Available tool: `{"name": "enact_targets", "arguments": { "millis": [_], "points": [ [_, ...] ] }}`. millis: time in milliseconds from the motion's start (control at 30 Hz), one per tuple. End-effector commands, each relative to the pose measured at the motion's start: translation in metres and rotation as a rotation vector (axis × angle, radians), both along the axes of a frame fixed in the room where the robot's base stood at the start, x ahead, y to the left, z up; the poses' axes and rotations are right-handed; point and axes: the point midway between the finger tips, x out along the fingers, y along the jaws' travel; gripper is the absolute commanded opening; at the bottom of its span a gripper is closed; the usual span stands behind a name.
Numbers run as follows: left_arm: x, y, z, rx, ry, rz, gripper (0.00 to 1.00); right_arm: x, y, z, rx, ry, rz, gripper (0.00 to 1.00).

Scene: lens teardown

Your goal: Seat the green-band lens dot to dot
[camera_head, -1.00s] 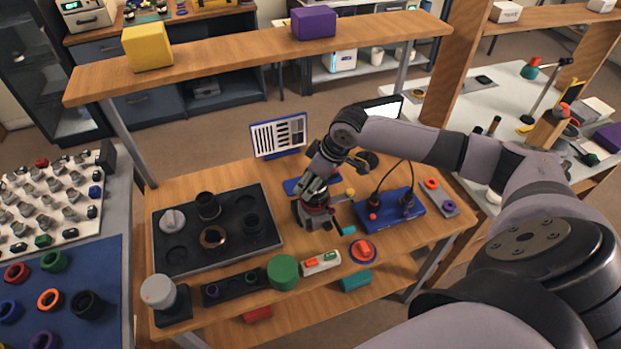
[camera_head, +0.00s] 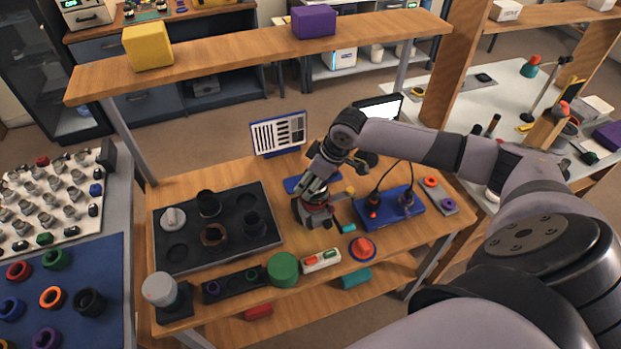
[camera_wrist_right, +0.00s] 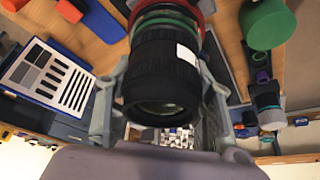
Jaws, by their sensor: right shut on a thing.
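My right gripper (camera_head: 316,200) is over the middle of the wooden bench, pointing down. In the right wrist view its fingers (camera_wrist_right: 163,108) are shut on the sides of a black ribbed lens barrel (camera_wrist_right: 150,68). The barrel has a white patch on its side and glass at its near end. A green band (camera_wrist_right: 165,22) circles it towards its far end. A red ring (camera_wrist_right: 207,8) shows beyond the green band. Whether the barrel's far end touches or sits in the red ring is hidden. I see no pair of dots. My left gripper is not in view.
A dark tray (camera_head: 165,258) with dark rings and a grey part lies left of my gripper. A striped chart (camera_head: 278,133) stands behind. A blue box (camera_head: 385,215) with cables is at the right. A green cylinder (camera_head: 283,270) and red knob (camera_head: 362,248) stand in front.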

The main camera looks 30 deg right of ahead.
Motion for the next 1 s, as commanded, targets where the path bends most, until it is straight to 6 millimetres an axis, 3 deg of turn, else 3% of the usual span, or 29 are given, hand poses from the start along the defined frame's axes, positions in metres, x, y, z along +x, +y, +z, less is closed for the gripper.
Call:
{"name": "enact_targets", "arguments": {
  "millis": [1000],
  "points": [
    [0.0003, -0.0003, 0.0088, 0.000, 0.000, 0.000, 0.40, 0.0009, 0.0000, 0.0004, 0.011, 0.005, 0.000, 0.09]
  ]
}}
